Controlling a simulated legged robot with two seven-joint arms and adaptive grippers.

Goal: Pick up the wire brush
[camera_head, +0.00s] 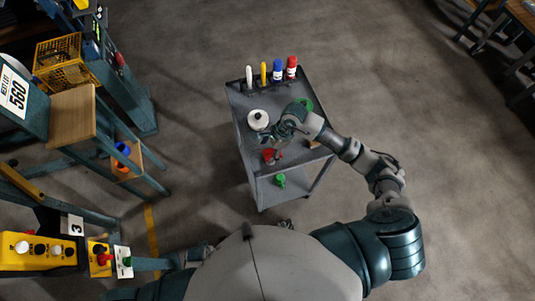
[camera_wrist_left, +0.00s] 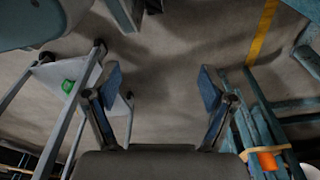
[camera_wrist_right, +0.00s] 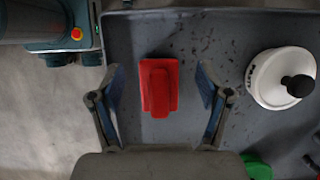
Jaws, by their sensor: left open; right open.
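A red block-like object with a raised grip, which looks like the wire brush (camera_wrist_right: 159,87), lies on the grey cart top (camera_wrist_right: 200,28). It also shows red near the cart's front edge in the head view (camera_head: 268,155). Its bristles are not visible. My right gripper (camera_wrist_right: 160,74) is open above it, with one finger on each side in the right wrist view and nothing held. The same gripper reaches over the cart in the head view (camera_head: 270,140). My left gripper (camera_wrist_left: 160,80) is open and empty, over floor, away from the cart.
A white round container with a black knob (camera_wrist_right: 280,78) sits right of the red object. A green item (camera_wrist_right: 257,168) is nearby. White, yellow, blue and red upright items (camera_head: 277,70) line the cart's back. A workbench with a yellow basket (camera_head: 58,60) stands left. Open floor lies right.

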